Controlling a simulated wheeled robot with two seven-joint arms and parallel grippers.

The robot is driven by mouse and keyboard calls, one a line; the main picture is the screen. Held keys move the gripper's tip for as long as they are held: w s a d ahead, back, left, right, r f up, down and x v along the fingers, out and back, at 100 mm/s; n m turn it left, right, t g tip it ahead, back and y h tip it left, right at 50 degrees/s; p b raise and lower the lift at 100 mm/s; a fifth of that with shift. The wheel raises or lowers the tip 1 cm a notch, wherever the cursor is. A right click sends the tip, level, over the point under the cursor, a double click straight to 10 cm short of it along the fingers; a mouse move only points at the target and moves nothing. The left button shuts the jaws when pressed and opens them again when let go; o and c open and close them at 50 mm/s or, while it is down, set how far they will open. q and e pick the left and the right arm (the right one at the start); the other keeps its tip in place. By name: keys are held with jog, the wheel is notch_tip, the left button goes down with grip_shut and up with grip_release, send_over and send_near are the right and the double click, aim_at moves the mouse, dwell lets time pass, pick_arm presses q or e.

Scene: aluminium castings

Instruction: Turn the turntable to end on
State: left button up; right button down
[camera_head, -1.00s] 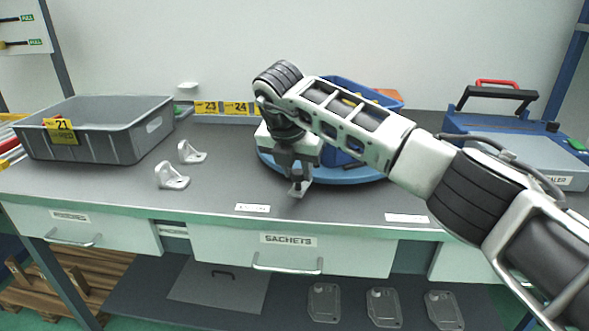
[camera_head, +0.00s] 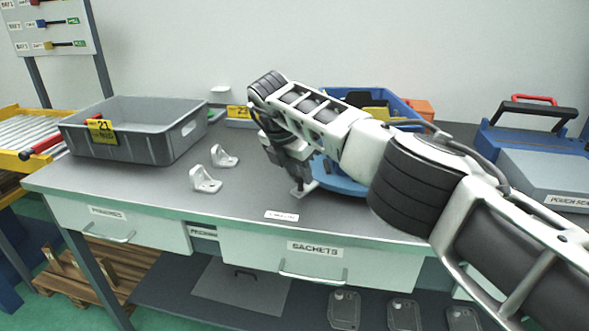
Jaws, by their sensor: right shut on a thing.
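The round blue turntable (camera_head: 338,179) lies on the grey bench, partly hidden behind my right arm. A blue bin (camera_head: 380,100) with yellow and dark pieces inside stands on it. An orange bin (camera_head: 417,108) shows behind the blue one. My right gripper (camera_head: 301,188) points down at the turntable's near left edge. It is shut on the turntable, though the exact point of contact is small and partly hidden. The side of the turntable behind my arm and any end mark are hidden. My left gripper is out of view.
Two white castings (camera_head: 205,181) stand left of my right gripper. A grey crate (camera_head: 135,130) labelled 21 sits at the bench's left. A blue sealer (camera_head: 530,145) stands at the right. The bench front between castings and gripper is clear.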

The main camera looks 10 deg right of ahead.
jog(key=shift+w+a+r, duration=0.1)
jog(key=shift+w, duration=0.15)
dwell(0.4)
jog(key=c, duration=1.1)
grip_release()
jog(key=shift+c, duration=0.2)
jog(key=v, duration=1.6)
jog(key=shift+p, duration=0.45)
